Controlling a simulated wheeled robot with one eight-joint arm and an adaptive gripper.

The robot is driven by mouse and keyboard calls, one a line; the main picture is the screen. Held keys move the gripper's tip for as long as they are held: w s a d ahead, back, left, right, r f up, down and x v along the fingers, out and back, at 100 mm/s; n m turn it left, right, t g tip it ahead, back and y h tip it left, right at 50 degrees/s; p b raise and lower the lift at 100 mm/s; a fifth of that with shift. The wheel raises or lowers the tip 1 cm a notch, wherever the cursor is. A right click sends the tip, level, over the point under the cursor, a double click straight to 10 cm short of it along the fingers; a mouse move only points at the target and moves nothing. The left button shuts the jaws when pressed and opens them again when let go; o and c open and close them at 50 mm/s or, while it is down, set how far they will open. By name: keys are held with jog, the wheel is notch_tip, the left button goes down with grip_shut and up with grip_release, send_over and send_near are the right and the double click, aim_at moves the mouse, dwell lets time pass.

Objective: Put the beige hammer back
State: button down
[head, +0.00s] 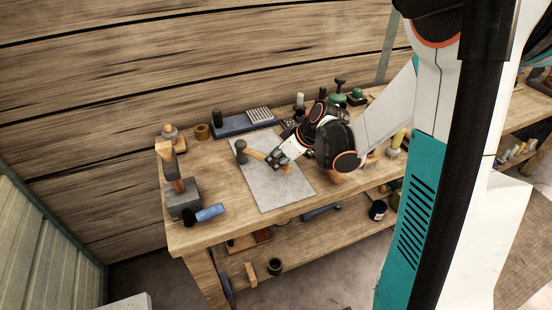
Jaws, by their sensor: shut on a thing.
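The beige hammer (255,153) shows in the head view over the grey mat (262,192). Its dark head (240,147) points left and its light wooden handle runs right into my gripper. My gripper (277,160) is shut on the handle, with the handle's end showing just past the fingers. I cannot tell whether the hammer touches the mat or is held slightly above it. At the bench's left end another hammer (170,160) stands upright at a grey block (183,196).
A blue-handled tool (207,213) lies by the block. Small bottles stand behind my arm. A lower shelf (290,244) holds more items. The mat's front part is clear.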

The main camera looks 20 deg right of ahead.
jog(key=shift+f+b, duration=0.45)
jog(key=shift+f, duration=0.05)
dwell(0.4)
jog(key=c, duration=1.2)
grip_release()
jog(key=shift+c, duration=0.2)
jog(key=v, duration=1.2)
